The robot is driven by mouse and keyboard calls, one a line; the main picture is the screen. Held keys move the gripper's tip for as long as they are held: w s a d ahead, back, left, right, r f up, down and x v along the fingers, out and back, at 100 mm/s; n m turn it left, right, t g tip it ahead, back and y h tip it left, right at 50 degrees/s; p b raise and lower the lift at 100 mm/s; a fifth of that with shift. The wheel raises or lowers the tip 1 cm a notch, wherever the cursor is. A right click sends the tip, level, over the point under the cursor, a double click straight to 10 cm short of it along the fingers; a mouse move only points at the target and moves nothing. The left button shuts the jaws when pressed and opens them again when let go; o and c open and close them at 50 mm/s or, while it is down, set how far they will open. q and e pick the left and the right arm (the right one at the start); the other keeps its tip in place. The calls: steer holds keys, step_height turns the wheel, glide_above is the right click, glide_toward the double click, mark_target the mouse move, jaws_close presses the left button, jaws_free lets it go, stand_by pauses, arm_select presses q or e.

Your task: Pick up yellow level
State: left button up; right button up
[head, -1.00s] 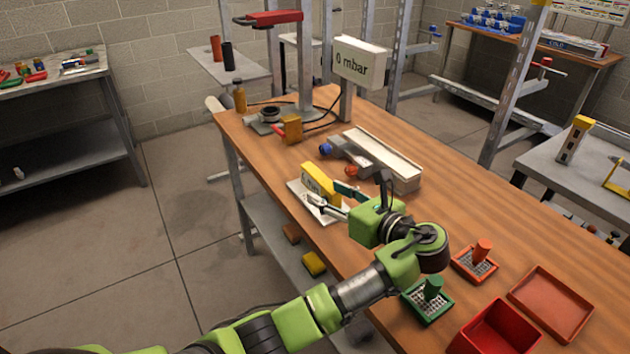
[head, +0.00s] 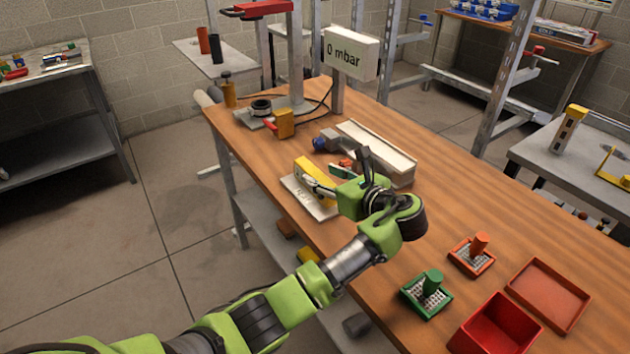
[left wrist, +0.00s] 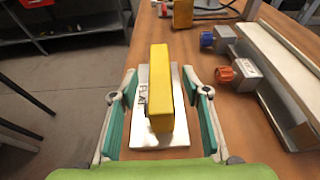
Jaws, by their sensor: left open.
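The yellow level (head: 305,170) stands on a white plate (head: 298,190) near the left edge of the wooden workbench. In the left wrist view the yellow level (left wrist: 160,88) rises upright from the plate (left wrist: 172,137), which bears dark lettering. My left gripper (head: 326,180) is open. In the left wrist view its teal-padded fingers (left wrist: 160,105) lie one to each side of the level, with a gap on both sides. The level is not gripped. In the head view the gripper partly hides the plate. My right gripper is not in view.
Right of the level are a long white-topped channel (head: 375,148) and valves with blue (left wrist: 206,40) and orange (left wrist: 224,74) knobs. The gauge reading 0 mbar (head: 351,53) stands behind. Green (head: 427,294) and orange (head: 471,256) trays and a red bin (head: 496,328) sit nearer.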

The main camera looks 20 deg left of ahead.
mark_target(315, 172)
arm_select(q)
steer(key=x, duration=0.4)
steer(key=shift+w+a+f, duration=0.1)
steer(key=shift+a+f, duration=0.05)
steer(key=shift+f, duration=0.05)
jaws_close()
steer(key=shift+r, duration=0.1)
steer(key=shift+r, duration=0.1)
